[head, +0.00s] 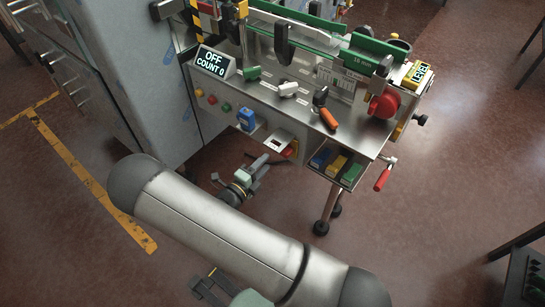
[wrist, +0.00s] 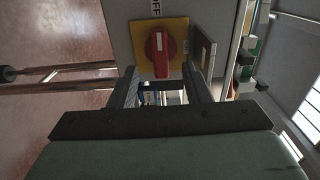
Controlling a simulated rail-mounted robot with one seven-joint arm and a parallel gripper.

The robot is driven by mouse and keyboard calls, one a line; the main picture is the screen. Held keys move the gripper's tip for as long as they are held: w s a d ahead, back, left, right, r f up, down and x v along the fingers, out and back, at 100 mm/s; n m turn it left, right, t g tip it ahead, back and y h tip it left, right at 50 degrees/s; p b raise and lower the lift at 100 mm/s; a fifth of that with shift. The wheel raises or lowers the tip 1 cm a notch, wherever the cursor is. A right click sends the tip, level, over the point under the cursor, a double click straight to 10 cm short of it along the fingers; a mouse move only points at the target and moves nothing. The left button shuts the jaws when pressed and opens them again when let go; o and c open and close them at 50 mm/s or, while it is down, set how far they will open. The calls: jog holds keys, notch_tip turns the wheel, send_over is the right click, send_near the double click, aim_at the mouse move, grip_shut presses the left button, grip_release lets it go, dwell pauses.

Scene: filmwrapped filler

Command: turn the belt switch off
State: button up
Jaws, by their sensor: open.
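A red rotary switch (wrist: 160,55) on a yellow plate (wrist: 178,28) shows in the wrist view. Its handle stands upright in that picture, with a white mark at the upper end. Sideways lettering, "FF" legible and cut by the frame edge, lies above that end. My gripper (wrist: 163,80) is open, its two fingers either side of the handle's lower end in the picture, with nothing between them. I cannot tell whether they touch it. In the head view my gripper (head: 266,160) is near a small red and yellow patch (head: 291,148), likely the switch.
A steel bench edge (head: 300,118) overhangs the gripper area. A bin of coloured blocks (head: 336,167), a red crank handle (head: 382,180) and a grey cabinet (head: 140,75) stand nearby. The floor in front is open.

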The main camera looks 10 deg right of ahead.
jog(key=b+v, duration=0.1)
jog(key=v, duration=0.9)
jog(key=s+d+r+m+g+y, duration=0.2)
jog(key=s+d+r+m+g, duration=0.4)
jog(key=m, duration=0.6)
jog(key=s+d+r+m+g+y, duration=0.25)
jog(key=d+r+m+g, duration=0.45)
jog(key=m, duration=0.5)
jog(key=s+r+m+t+y, duration=0.1)
jog(key=s+r+m+y, duration=0.7)
jog(key=m, duration=1.2)
jog(key=shift+s+t+y, duration=0.4)
jog(key=shift+s+y, duration=0.25)
jog(key=shift+s, duration=0.1)
